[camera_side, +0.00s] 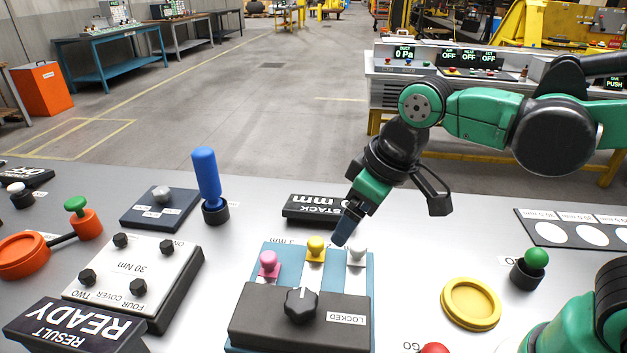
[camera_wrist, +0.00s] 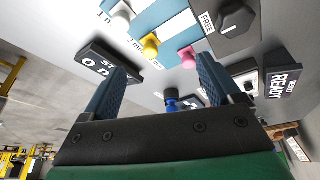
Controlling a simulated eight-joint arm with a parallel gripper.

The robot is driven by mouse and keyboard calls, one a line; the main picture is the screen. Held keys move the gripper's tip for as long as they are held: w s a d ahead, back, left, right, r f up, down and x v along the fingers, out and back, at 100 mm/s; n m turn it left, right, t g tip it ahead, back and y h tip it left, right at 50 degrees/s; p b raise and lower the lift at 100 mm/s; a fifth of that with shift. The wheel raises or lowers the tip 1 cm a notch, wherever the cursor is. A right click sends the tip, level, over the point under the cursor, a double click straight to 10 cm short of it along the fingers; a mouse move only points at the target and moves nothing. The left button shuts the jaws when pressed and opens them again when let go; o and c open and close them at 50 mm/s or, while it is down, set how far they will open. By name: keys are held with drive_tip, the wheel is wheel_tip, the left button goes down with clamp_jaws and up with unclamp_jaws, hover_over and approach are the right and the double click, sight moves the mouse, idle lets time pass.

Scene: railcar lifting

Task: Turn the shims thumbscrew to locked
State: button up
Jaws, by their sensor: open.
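The shims thumbscrew (camera_side: 301,305) is a black lobed knob on the dark front block of the blue shims holder (camera_side: 262,252). A short white line on it points up in the side view. A LOCKED label (camera_side: 346,319) is to its right. In the wrist view a black knob (camera_wrist: 237,20) with a white line is at the top, beside a FREE label (camera_wrist: 207,22). Pink (camera_side: 269,262), yellow (camera_side: 316,246) and white (camera_side: 356,250) shim knobs stand behind the block. My gripper (camera_side: 385,220) is open and empty, above and behind the white knob, apart from the thumbscrew.
A black stack display (camera_side: 316,208) stands behind the holder, close to my fingers. A blue upright handle (camera_side: 207,180) and the four-bolt cover (camera_side: 135,270) are on the left. A yellow disc (camera_side: 471,303) and a green knob (camera_side: 535,258) are on the right.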

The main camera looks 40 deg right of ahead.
sight(301, 299)
drive_tip(key=a+n+g, duration=0.1)
drive_tip(key=a, duration=0.2)
drive_tip(key=a+f+n+g, duration=0.1)
drive_tip(key=a+n, duration=0.1)
drive_tip(key=a, duration=0.1)
drive_tip(key=s+a+f+n+g+h, duration=0.1)
drive_tip(key=a+n, duration=0.1)
drive_tip(key=a, duration=0.1)
drive_tip(key=shift+a+g, duration=0.25)
drive_tip(key=shift+g, duration=0.15)
drive_tip(key=shift+a+f, duration=0.1)
drive_tip(key=shift+f, duration=2.65)
clamp_jaws()
